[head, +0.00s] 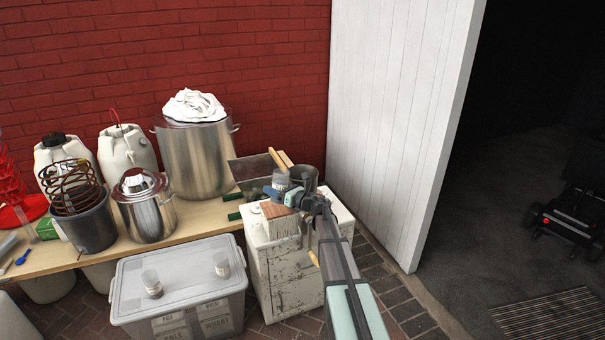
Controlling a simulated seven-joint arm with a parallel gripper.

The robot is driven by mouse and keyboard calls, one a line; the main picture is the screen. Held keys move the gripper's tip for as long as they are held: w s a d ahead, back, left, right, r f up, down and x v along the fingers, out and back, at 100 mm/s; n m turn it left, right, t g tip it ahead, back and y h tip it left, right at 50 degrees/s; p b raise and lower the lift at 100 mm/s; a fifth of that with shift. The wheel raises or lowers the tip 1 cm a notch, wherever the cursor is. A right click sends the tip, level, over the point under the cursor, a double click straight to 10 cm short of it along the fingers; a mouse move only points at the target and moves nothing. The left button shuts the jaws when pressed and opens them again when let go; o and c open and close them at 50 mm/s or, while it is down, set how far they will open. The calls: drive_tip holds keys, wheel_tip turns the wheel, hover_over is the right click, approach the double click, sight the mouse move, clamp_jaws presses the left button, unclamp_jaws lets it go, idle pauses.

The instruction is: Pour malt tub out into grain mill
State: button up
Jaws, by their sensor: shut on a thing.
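My gripper (284,191) is over the white cabinet, shut on a small clear tub (281,179), which I take to be the malt tub. The tub looks near upright; its contents are too small to make out. The grain mill appears to be the metal, hopper-like piece (250,168) on top of the cabinet, just behind and left of the tub. My gripper and arm hide part of it. Whether the tub is right over the hopper opening, I cannot tell.
A grey bucket (308,174) stands close behind my gripper. Steel pots (197,158) and white jugs crowd the wooden table (205,217). A white panel wall (395,120) rises at right.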

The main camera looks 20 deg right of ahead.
sight(279, 170)
drive_tip(key=shift+m, duration=0.8)
drive_tip(key=r, duration=0.5)
drive_tip(key=shift+d+r, duration=0.3)
drive_tip(key=shift+r, duration=0.1)
drive_tip(key=shift+w+d+r+m+t, duration=0.2)
drive_tip(key=shift+d+r+m, duration=0.2)
drive_tip(key=shift+m, duration=0.5)
drive_tip(key=shift+w+d+r+m+t, duration=0.25)
drive_tip(key=shift+r+m, duration=0.2)
drive_tip(key=shift+m, duration=0.45)
drive_tip(key=shift+f+m, duration=0.2)
drive_tip(key=shift+m, duration=0.8)
drive_tip(key=shift+w+d+r+m+t+h, duration=0.1)
drive_tip(key=shift+d+r+m+t+h, duration=0.15)
drive_tip(key=shift+m, duration=1)
drive_tip(key=shift+w+d+r+m+t+h, duration=0.1)
drive_tip(key=shift+d+r+m+t+h, duration=0.15)
drive_tip(key=shift+m, duration=1.05)
drive_tip(key=shift+w+d+r+m+t+h, duration=0.1)
drive_tip(key=shift+d+r+m+t+h, duration=0.2)
drive_tip(key=shift+m, duration=0.95)
drive_tip(key=shift+r+m, duration=0.7)
drive_tip(key=shift+m, duration=0.4)
drive_tip(key=shift+w+d+f+m, duration=0.1)
drive_tip(key=shift+d+f+m, duration=0.05)
drive_tip(key=shift+m, duration=0.35)
drive_tip(key=shift+w+d+f+m, duration=0.1)
drive_tip(key=shift+d+m, duration=0.05)
drive_tip(key=shift+m, duration=0.35)
